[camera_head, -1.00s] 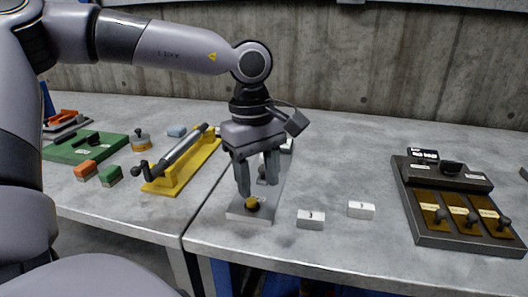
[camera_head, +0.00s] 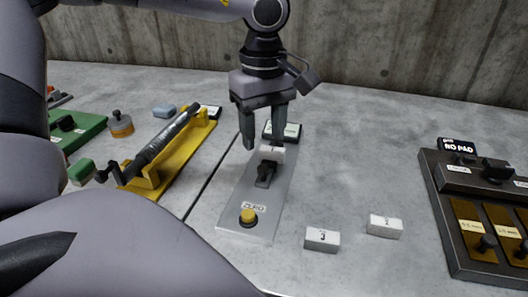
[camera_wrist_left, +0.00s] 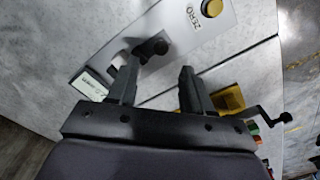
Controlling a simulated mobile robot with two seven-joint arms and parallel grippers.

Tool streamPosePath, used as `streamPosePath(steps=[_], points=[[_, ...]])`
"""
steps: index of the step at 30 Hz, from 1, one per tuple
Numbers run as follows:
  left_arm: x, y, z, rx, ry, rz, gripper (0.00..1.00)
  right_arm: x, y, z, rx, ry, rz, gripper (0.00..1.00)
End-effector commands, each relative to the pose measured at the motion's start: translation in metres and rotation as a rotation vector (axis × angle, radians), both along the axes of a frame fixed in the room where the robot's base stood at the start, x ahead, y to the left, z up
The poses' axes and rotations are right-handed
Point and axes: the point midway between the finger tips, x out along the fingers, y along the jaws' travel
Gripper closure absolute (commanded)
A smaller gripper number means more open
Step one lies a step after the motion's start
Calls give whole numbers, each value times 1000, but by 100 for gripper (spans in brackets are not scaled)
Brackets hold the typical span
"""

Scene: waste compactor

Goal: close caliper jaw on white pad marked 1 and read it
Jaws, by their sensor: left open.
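The caliper is a light grey plate (camera_head: 230,215) with a yellow button (camera_head: 248,216) marked ZERO at its near end. A black jaw knob (camera_head: 265,174) stands farther back on it. A white pad (camera_head: 272,153) lies just behind the knob; its mark is partly hidden. A dark-framed display (camera_head: 290,131) is at the far end, its reading not legible. My left gripper (camera_head: 264,137) is open and points down over the far part of the plate, near the pad. In the left wrist view the knob (camera_wrist_left: 154,47) shows beyond the fingertips (camera_wrist_left: 160,67).
White pads marked 3 (camera_head: 322,239) and apparently 2 (camera_head: 384,226) lie right of the plate. A dark panel (camera_head: 450,200) reading NO PAD is at the right. A yellow fixture (camera_head: 165,175) stands left, across a table seam.

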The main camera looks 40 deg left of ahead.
Motion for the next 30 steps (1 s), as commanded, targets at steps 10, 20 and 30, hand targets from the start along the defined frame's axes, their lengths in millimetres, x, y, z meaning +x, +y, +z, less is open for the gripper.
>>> streamPosePath(steps=[10,20,30], points=[[-1,0,-52,-1,6,1,50,-2,-1,-4,-5,6,4,57],[-1,0,-69,-1,2,1,50,-1,0,-4,-3,4,4,57],[-1,0,-68,-1,2,1,100,-1,1,-3,2,4,3,57]])
